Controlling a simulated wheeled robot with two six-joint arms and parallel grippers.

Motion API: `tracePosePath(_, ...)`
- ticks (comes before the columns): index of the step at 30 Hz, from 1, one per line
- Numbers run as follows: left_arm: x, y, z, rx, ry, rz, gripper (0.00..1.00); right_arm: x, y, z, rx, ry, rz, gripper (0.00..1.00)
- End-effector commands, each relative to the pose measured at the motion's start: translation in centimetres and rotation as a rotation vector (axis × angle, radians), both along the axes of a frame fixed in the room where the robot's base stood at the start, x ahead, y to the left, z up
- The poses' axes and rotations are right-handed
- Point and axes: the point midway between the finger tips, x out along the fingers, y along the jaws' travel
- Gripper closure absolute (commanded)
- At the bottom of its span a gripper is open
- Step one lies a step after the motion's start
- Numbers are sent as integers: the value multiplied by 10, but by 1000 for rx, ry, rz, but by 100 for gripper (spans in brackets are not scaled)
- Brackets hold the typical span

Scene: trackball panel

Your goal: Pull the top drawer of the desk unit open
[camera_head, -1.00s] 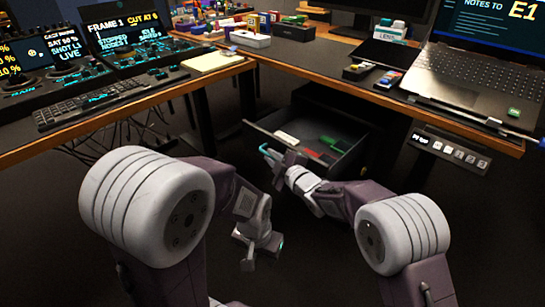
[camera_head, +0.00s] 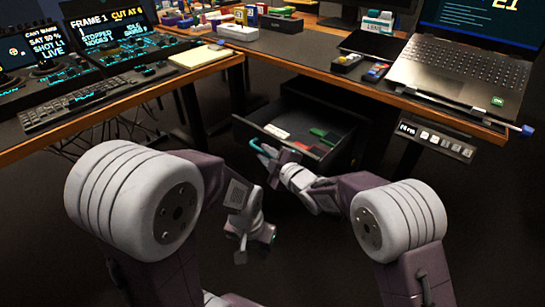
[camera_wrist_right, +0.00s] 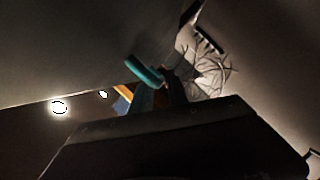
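The top drawer (camera_head: 318,151) of the dark desk unit stands pulled out below the desk corner, with small white, red and green items inside. Its teal bar handle (camera_head: 262,149) shows at the front. My right gripper (camera_head: 279,161) is at the handle and hides its right end; it looks shut on it. In the right wrist view the teal handle (camera_wrist_right: 144,71) lies at the fingertips, in dim light. My left gripper (camera_head: 250,246) hangs low, apart from the drawer, pointing down; its finger opening is unclear.
A wooden-edged desk (camera_head: 335,79) runs above the drawer, with a laptop (camera_head: 455,70) at right and a keyboard (camera_head: 85,97) at left. Cables and dark desk legs are below left. The dark floor in front of the drawer holds only my arms.

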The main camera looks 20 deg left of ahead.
Motion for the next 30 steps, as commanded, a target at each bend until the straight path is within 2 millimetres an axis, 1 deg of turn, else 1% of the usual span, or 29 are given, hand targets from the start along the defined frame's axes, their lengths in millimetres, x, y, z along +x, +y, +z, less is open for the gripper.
tracePosePath(1,0,0,9,0,0,0,64,-5,-7,7,-2,1,-1,80)
tracePosePath(3,0,0,15,0,0,0,64,-13,-17,10,-2,2,-1,80)
tracePosePath(9,0,0,28,0,0,0,64,-33,-42,15,-2,2,-1,80)
tracePosePath(12,0,0,31,0,0,0,64,-39,-49,16,-3,1,0,80)
tracePosePath(17,0,0,32,0,0,0,64,-43,-54,16,-1,-1,0,80)
tracePosePath(30,0,0,32,0,0,0,64,-43,-54,15,-1,-1,0,80)
